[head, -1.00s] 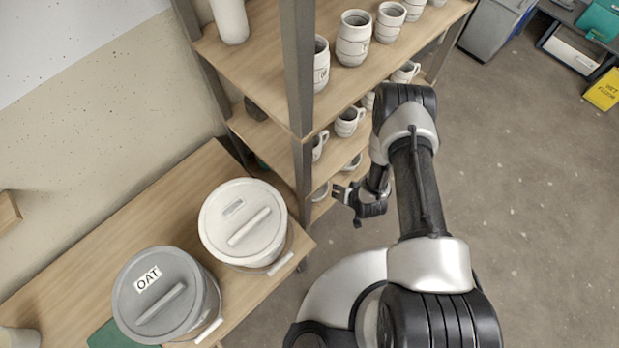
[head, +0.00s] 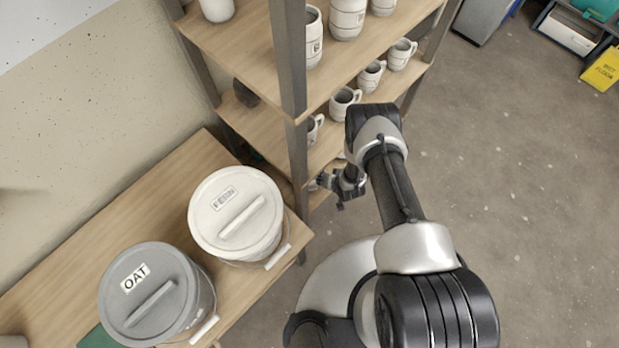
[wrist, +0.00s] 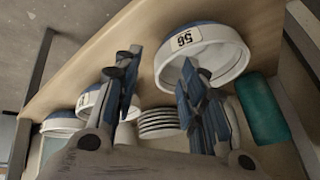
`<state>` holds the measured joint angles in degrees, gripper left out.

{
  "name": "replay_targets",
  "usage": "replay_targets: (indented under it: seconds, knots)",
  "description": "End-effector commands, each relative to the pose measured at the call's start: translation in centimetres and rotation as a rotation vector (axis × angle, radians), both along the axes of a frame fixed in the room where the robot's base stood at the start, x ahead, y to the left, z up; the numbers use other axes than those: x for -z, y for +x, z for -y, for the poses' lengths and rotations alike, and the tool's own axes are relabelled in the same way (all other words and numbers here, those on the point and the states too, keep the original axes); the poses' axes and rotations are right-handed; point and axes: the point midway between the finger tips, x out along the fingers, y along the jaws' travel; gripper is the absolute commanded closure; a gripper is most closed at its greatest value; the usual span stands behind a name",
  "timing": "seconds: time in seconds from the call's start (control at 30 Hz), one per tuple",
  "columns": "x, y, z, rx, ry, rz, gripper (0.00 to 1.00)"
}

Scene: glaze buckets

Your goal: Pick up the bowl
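In the wrist view, which looks upside down, a white bowl (wrist: 205,50) with a label reading 56 and some blue on it is on a wooden shelf board (wrist: 105,45). My gripper (wrist: 163,84) is open, its two fingers well apart. The right finger overlaps this bowl's rim and opening in the picture; I cannot tell whether it touches. The left finger overlaps a second white and blue bowl (wrist: 90,98). No object shows held between the fingers. In the head view my gripper (head: 338,186) is at the lower shelf's edge, and the bowls there are mostly hidden.
The wrist view also shows a stack of plates (wrist: 158,122), a teal cylinder (wrist: 264,110) and another bowl (wrist: 60,122). A shelf post (head: 294,90) stands close left of my gripper. Mugs (head: 345,100) line the boards above. Lidded buckets (head: 238,215) stand on the table.

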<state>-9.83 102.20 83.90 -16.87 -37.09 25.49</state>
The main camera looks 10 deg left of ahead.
Motion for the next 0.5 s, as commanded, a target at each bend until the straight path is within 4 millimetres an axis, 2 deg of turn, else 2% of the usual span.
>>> replay_targets:
  seconds: [0.1, 0.23, 0.5]
  knots:
    - [1.8, 1.2, -0.8, -0.003, 0.0, 0.003, 0.62]
    - [3.2, 2.0, -1.3, -0.002, 0.0, 0.002, 0.62]
    - [3.6, 2.4, -1.5, -0.002, -0.001, 0.001, 0.62]
